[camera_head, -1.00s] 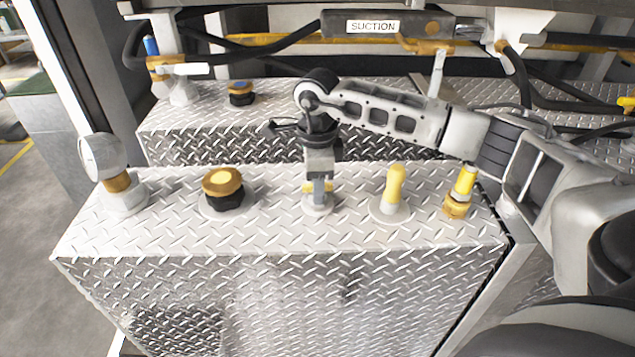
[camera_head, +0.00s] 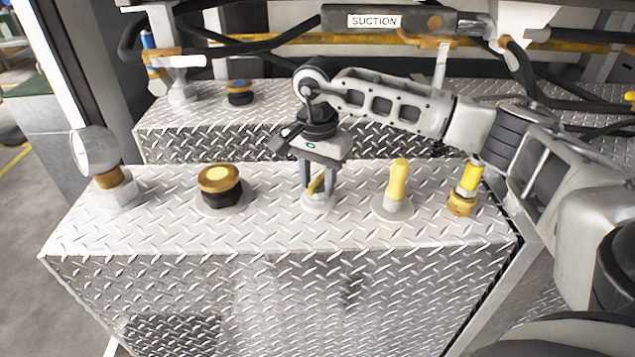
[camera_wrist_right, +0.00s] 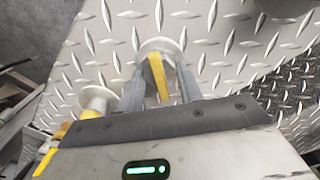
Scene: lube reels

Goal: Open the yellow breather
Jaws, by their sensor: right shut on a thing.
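A small yellow handle (camera_head: 316,186) sits on a round white base (camera_head: 317,203) in the middle of the near diamond-plate box top. It fits the yellow breather, though I see no label. My right gripper (camera_head: 318,188) points down over it, with one finger on each side, shut on the handle. In the right wrist view the yellow handle (camera_wrist_right: 158,76) stands between the two fingers (camera_wrist_right: 160,88), above the white base. My left gripper is not in view.
A yellow-capped black fitting (camera_head: 220,184) and a gauge (camera_head: 96,152) stand to the left. A yellow knob (camera_head: 397,182) and a brass fitting with a yellow top (camera_head: 464,190) stand to the right. Hoses and a "SUCTION" block (camera_head: 388,21) are behind.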

